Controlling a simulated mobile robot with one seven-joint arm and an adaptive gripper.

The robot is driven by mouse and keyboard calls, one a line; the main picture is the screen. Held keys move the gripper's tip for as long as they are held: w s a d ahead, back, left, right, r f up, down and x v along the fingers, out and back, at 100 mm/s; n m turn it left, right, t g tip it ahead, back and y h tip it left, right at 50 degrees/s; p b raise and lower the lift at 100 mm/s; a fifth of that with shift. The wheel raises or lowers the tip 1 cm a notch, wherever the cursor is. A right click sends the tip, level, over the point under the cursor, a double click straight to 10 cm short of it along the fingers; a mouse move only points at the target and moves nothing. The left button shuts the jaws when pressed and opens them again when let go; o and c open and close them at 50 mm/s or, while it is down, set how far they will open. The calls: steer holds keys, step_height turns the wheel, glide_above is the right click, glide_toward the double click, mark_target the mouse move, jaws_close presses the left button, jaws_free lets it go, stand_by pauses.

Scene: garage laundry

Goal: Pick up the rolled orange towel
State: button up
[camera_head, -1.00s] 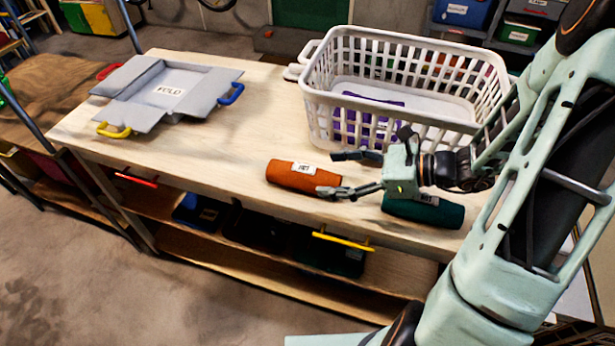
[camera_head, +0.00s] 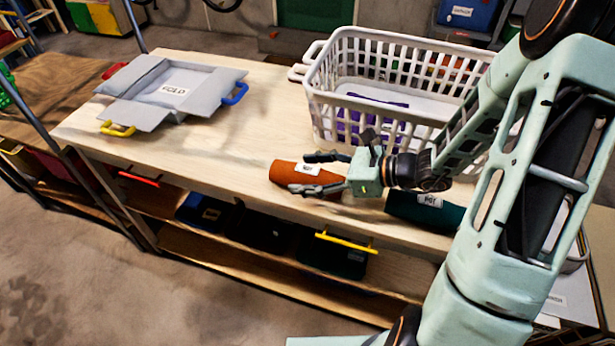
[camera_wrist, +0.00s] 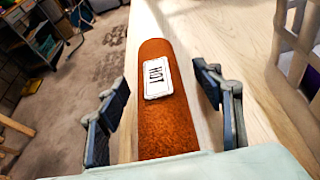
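The rolled orange towel (camera_head: 290,174) lies on the wooden table near its front edge, with a white label reading "HOT". In the wrist view the towel (camera_wrist: 168,115) runs lengthwise between the two fingers, its near end hidden by the gripper body. My gripper (camera_head: 318,172) is open, with one finger on each side of the towel. In the wrist view my gripper (camera_wrist: 162,108) shows a gap on the right side of the towel and a smaller one on the left.
A white laundry basket (camera_head: 322,92) with purple cloth stands behind the gripper. A rolled teal towel (camera_head: 425,211) lies to the right, partly under my arm. A grey folding board (camera_head: 205,78) with coloured handles sits at the left. The table between is clear.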

steer(key=c, duration=1.1)
steer(key=shift+r, duration=0.15)
